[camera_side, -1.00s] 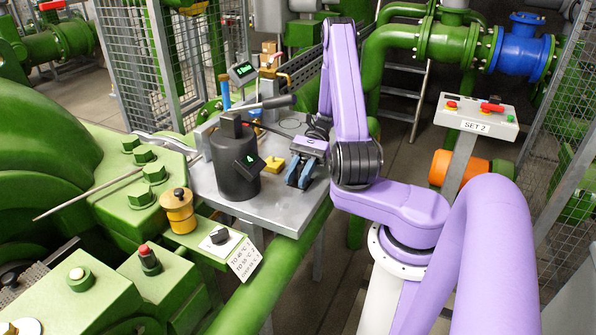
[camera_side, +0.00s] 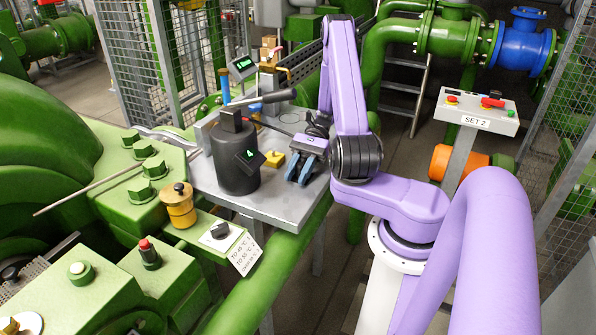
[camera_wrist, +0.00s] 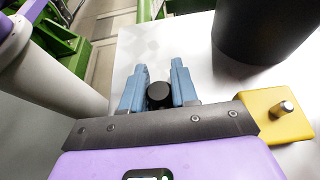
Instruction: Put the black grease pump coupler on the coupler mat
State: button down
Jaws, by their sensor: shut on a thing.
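My gripper (camera_side: 300,176) is at the right part of the grey bench, low over its top. In the wrist view my gripper (camera_wrist: 154,82) has its blue fingers shut on a small black round-ended part, which I take as the black grease pump coupler (camera_wrist: 159,95). In the side view the fingers hide the coupler. Whether it touches the bench, I cannot tell. I cannot make out the coupler mat in either view; the surface around the fingertips is pale and plain.
A large dark cylinder (camera_side: 235,168) with a small display stands left of my gripper. A yellow block (camera_side: 275,159) with a metal pin lies between them, close beside my gripper in the wrist view. A black-ended lever (camera_side: 278,96) spans the back. The front right bench corner is clear.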

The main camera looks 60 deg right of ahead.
jog(key=c, duration=0.8)
grip_release()
